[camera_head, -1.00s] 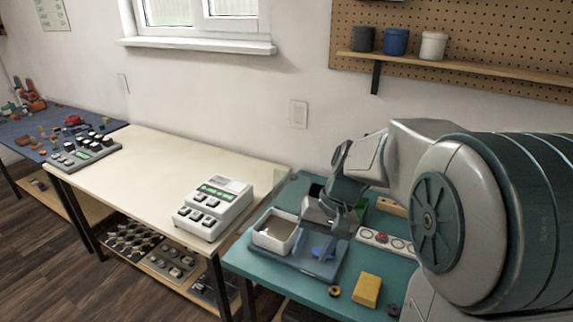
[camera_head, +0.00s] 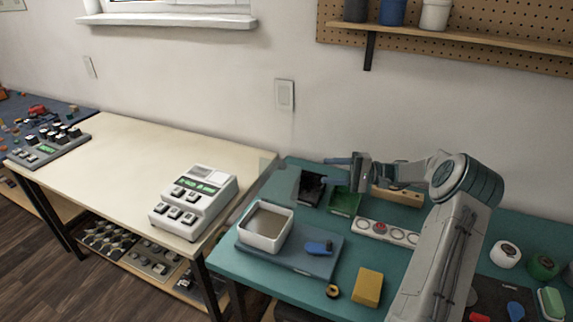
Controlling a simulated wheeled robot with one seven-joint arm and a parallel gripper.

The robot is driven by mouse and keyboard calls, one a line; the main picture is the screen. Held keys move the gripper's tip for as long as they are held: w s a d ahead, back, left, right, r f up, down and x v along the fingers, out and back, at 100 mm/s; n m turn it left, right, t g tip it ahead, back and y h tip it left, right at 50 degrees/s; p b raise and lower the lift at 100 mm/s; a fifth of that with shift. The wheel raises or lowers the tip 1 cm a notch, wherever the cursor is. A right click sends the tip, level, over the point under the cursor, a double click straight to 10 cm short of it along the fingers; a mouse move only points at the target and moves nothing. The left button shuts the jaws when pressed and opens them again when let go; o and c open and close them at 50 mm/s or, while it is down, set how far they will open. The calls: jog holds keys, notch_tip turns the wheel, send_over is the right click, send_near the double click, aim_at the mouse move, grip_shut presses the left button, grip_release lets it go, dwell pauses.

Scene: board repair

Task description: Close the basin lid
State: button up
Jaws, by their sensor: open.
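The basin (camera_head: 244,239) is a white open-topped box with a brownish-grey inside. It sits on the left part of a blue-grey base plate (camera_head: 300,265) on the teal table. A see-through pane (camera_head: 283,180) stands raised behind the basin; it looks like the lid, standing open. My gripper (camera_head: 335,171) is open, with its two blue-grey fingers pointing left. It is behind and to the right of the basin, to the right of the pane, apart from it and empty. The exact gap in depth is unclear.
A black bin (camera_head: 311,198) and a green bin (camera_head: 346,199) are below my gripper. A white strip (camera_head: 388,232) with round parts, a yellow block (camera_head: 368,287) and a cream table (camera_head: 130,150) with a keypad device (camera_head: 195,200) are nearby.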

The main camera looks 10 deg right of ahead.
aim_at(288, 166)
jog(key=x, duration=0.4)
jog(key=p+x, duration=0.1)
jog(key=x, duration=0.8)
jog(key=shift+w+d+r+p, duration=0.1)
jog(key=shift+w+d+p, duration=0.05)
jog(key=shift+w+p, duration=0.25)
grip_shut()
